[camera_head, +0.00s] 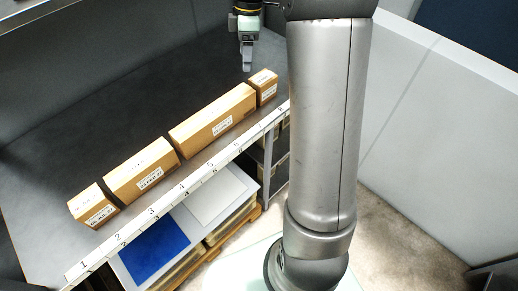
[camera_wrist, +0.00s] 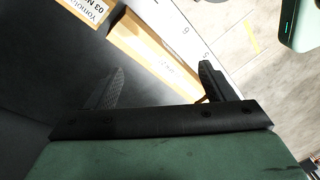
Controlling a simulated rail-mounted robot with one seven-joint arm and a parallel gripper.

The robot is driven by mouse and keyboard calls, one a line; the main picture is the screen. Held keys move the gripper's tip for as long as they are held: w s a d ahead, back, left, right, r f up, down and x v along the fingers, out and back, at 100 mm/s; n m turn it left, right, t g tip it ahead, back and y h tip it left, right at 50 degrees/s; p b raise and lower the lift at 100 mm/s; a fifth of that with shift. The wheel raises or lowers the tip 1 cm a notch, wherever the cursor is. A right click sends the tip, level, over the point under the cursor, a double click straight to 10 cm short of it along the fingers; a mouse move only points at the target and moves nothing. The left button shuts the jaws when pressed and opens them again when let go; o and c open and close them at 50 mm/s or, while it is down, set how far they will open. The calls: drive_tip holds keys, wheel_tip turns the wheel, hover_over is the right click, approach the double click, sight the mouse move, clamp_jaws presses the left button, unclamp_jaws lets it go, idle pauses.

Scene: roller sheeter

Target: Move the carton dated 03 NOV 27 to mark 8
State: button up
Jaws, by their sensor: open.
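Several tan cartons stand in a row on the dark shelf. In the head view they are a small carton (camera_head: 94,206) at the left end, a medium carton (camera_head: 141,170), a long carton (camera_head: 213,116) and a small carton (camera_head: 263,86) at the right end. Their dates are too small to read there. In the wrist view a carton (camera_wrist: 91,9) at the top left bears a label starting "03 N", cut off by the frame. My gripper (camera_head: 247,68) is open and empty near the right-end carton. In the wrist view its fingers (camera_wrist: 158,85) straddle the image of another carton (camera_wrist: 150,45).
A white numbered strip (camera_head: 166,199) runs along the shelf's front edge; mark 8 lies near its right end. Lower down are a blue panel (camera_head: 153,250) and a pale panel (camera_head: 215,196). The shelf behind the cartons is clear.

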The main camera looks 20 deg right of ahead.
drive_tip(key=s+a+f+m, duration=0.2)
drive_tip(key=s+a+m, duration=0.1)
drive_tip(key=s, duration=0.6)
drive_tip(key=s+a+f+m+t+h, duration=0.1)
drive_tip(key=s+a+m, duration=0.2)
drive_tip(key=s+m, duration=0.3)
drive_tip(key=s+a+f+m+t, duration=0.1)
drive_tip(key=s+m, duration=0.4)
drive_tip(key=s, duration=0.7)
drive_tip(key=shift+s+a+f+h, duration=0.35)
drive_tip(key=shift+a+f, duration=0.45)
drive_tip(key=shift+a, duration=0.15)
